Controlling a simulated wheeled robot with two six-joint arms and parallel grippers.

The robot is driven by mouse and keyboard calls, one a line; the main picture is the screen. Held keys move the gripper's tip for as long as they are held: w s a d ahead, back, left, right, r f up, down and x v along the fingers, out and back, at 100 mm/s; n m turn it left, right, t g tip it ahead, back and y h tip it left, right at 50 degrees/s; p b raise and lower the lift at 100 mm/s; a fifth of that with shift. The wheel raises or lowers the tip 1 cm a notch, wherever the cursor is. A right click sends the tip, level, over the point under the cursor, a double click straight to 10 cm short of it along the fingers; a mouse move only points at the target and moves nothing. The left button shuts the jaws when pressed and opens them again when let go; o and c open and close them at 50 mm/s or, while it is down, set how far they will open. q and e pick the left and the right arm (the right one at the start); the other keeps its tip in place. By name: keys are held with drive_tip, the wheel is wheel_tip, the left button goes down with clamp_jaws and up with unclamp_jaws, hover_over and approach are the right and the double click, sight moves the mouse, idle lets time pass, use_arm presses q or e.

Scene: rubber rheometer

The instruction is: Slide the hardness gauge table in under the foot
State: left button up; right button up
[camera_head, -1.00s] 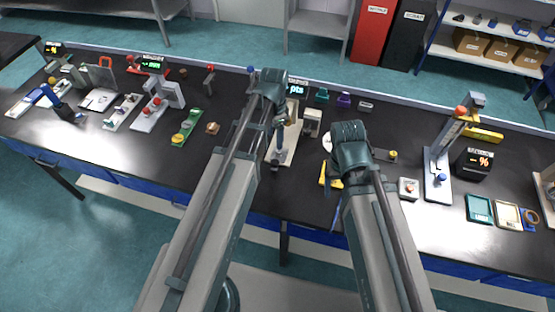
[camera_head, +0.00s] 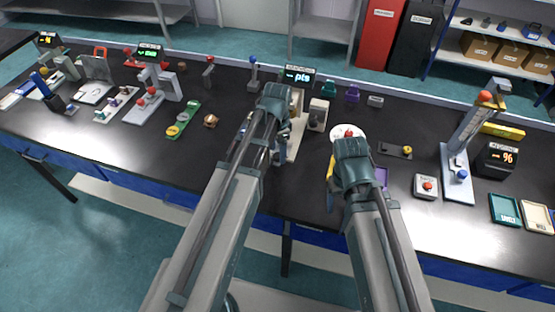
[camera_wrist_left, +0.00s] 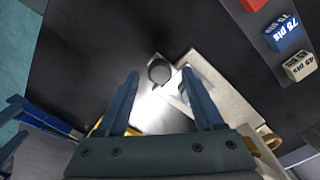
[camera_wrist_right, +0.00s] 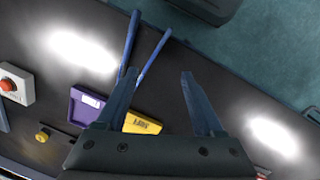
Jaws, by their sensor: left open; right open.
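The hardness gauge stands mid-bench, with its "pts" display (camera_head: 298,76) behind it. Its pale base (camera_head: 295,150) runs toward the bench's front edge, partly hidden by my left arm; this base (camera_wrist_left: 235,90) also shows in the left wrist view. I cannot make out the gauge's foot or sliding table clearly. My right gripper (camera_wrist_right: 160,78) is open over the bench front.
Blue tongs (camera_wrist_right: 145,55), a purple tray (camera_wrist_right: 88,105) and a yellow tray (camera_wrist_right: 142,123) lie near the right gripper. Blocks marked 75 pts (camera_wrist_left: 285,32) and 45 pts (camera_wrist_left: 298,66) stand right of the gauge base in the left wrist view.

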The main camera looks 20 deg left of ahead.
use_arm(q)
drive_tip(key=shift+f+b, duration=0.3)
drive_tip(key=shift+f, duration=0.35)
clamp_jaws()
idle(1.0)
